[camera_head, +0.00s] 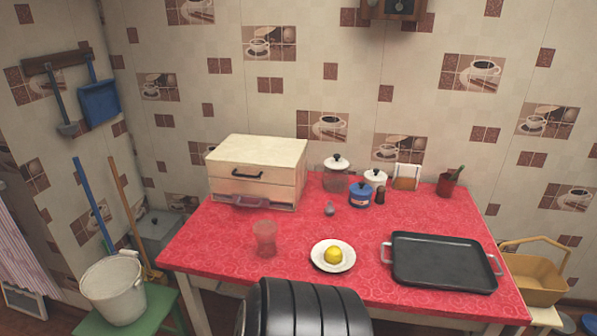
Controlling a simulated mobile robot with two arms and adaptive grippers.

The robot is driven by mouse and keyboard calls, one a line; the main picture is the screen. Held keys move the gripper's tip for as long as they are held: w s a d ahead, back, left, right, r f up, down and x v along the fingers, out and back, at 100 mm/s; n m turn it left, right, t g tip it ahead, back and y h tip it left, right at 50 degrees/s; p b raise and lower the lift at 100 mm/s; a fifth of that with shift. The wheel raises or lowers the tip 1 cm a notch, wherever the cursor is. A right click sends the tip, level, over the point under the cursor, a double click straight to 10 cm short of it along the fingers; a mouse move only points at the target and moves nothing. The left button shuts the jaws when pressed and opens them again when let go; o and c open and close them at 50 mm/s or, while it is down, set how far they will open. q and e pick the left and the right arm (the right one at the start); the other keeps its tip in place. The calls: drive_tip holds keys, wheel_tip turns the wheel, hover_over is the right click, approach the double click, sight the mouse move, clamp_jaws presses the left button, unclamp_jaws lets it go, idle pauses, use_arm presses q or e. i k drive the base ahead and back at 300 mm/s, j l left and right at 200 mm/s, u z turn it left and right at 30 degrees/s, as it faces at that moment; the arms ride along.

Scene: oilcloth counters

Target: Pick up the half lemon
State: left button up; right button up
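The half lemon (333,254) is a small yellow rounded piece on a white plate (319,261). The plate lies on the red patterned tabletop (210,235), near its front edge and a little right of the middle. I cannot tell which way the lemon's cut face points. Nothing covers the lemon in the head view. Neither of my grippers shows in this view.
A reddish glass (265,239) stands left of the plate. A black tray (443,262) with two handles lies to the right. Behind are a small grey item (329,209), a blue pot (360,195), white-lidded jars and a cream drawer box (257,170).

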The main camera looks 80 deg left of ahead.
sight(333, 255)
drive_tip(key=u, duration=2.95)
